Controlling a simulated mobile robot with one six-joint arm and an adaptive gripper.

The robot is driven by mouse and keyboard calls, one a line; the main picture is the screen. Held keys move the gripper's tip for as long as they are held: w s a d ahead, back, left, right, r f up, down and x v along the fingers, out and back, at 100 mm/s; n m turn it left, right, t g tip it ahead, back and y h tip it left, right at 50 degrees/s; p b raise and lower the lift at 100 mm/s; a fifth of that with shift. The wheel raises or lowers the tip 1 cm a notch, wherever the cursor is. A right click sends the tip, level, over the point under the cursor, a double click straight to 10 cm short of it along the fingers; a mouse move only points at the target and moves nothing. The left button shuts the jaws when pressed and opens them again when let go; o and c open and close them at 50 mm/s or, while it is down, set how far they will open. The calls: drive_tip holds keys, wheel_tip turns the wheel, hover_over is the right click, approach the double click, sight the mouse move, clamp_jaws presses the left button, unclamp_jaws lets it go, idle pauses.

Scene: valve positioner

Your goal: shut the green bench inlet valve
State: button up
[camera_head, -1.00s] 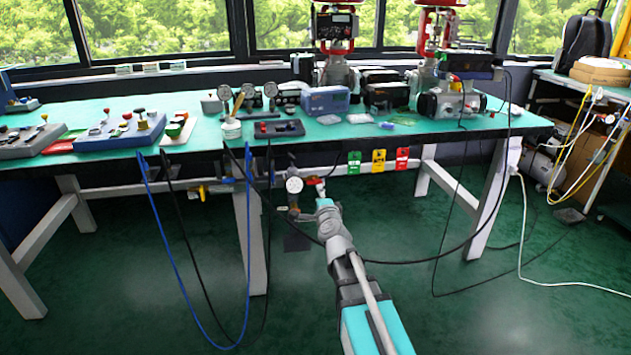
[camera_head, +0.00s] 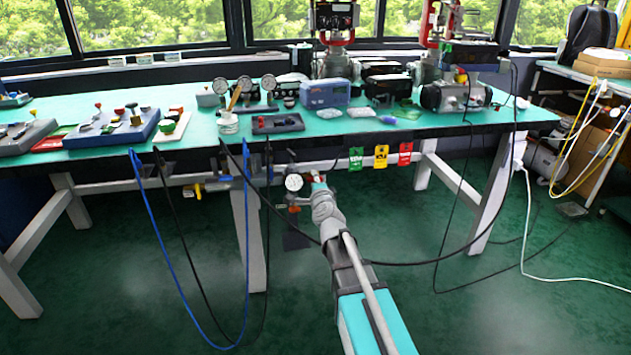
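My arm reaches forward under the front edge of the bench. My gripper (camera_head: 317,180) is at its far end, beside a round white pressure gauge (camera_head: 294,182) on the pipework below the bench top. The fingers are small and mostly hidden by my own wrist, so I cannot tell whether they are open or touching anything. A bit of red shows right at the gripper. I cannot make out a green valve handle there; it may be hidden behind my wrist. A green tag (camera_head: 356,159) hangs from the bench rail to the right of the gripper.
A yellow tag (camera_head: 381,156) and a red tag (camera_head: 405,154) hang beside the green one. A blue hose (camera_head: 165,232) and black hoses loop down at the left. A black cable (camera_head: 420,262) sags behind my arm. A white bench leg (camera_head: 249,240) stands left of the gauge.

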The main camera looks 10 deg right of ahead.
clamp_jaws()
drive_tip(key=shift+n, duration=0.6)
drive_tip(key=n, duration=1.6)
drive_tip(key=shift+s+n, duration=0.1)
drive_tip(key=shift+n, duration=0.3)
drive_tip(key=shift+o, duration=0.4)
unclamp_jaws()
